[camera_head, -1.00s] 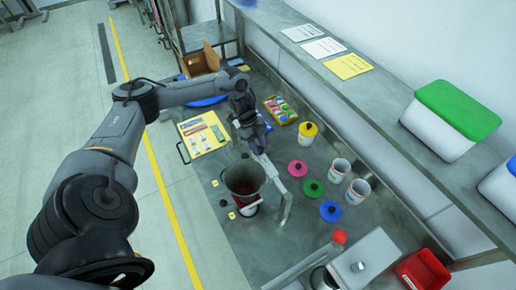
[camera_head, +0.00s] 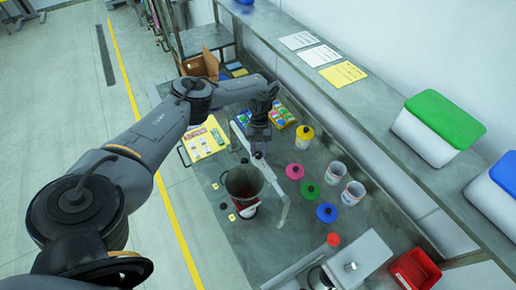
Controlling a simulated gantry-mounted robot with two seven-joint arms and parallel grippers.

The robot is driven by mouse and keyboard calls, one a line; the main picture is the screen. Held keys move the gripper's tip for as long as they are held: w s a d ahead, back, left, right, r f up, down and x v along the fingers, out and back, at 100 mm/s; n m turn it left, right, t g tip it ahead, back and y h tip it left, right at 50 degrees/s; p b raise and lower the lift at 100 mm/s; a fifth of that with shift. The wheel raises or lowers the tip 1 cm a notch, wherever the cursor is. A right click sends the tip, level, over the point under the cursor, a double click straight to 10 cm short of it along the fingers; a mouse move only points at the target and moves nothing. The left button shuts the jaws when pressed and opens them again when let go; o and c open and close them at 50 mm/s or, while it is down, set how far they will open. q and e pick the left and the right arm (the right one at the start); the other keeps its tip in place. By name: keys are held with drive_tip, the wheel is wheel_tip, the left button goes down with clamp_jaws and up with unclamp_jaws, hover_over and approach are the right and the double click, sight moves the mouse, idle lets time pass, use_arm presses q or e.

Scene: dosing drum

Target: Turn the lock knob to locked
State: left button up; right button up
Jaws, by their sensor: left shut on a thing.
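The dosing drum (camera_head: 243,182) is a dark open vessel in the middle of the bench, with a grey metal frame (camera_head: 284,190) beside it. My left gripper (camera_head: 260,153) points down at the far side of the drum, by the frame's upper part. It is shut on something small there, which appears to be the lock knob. The knob is hidden by the gripper, and I cannot tell which way it is turned. My right gripper is not in view.
Pink (camera_head: 294,171), green (camera_head: 309,190) and blue (camera_head: 326,212) lids and two white cups (camera_head: 353,192) stand right of the frame. A yellow-lidded jar (camera_head: 304,135) is behind them. A yellow sheet board (camera_head: 203,138) lies left. A shelf (camera_head: 380,110) runs along the wall.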

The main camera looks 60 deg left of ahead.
use_arm(q)
drive_tip(key=shift+m+g, duration=0.3)
drive_tip(key=shift+m, duration=0.8)
drive_tip(key=o, duration=1)
drive_tip(key=shift+d, duration=0.1)
drive_tip(key=shift+w+r, duration=0.1)
drive_tip(key=v, duration=1)
drive_tip(key=shift+w+r, duration=0.2)
drive_tip(key=shift+r, duration=0.05)
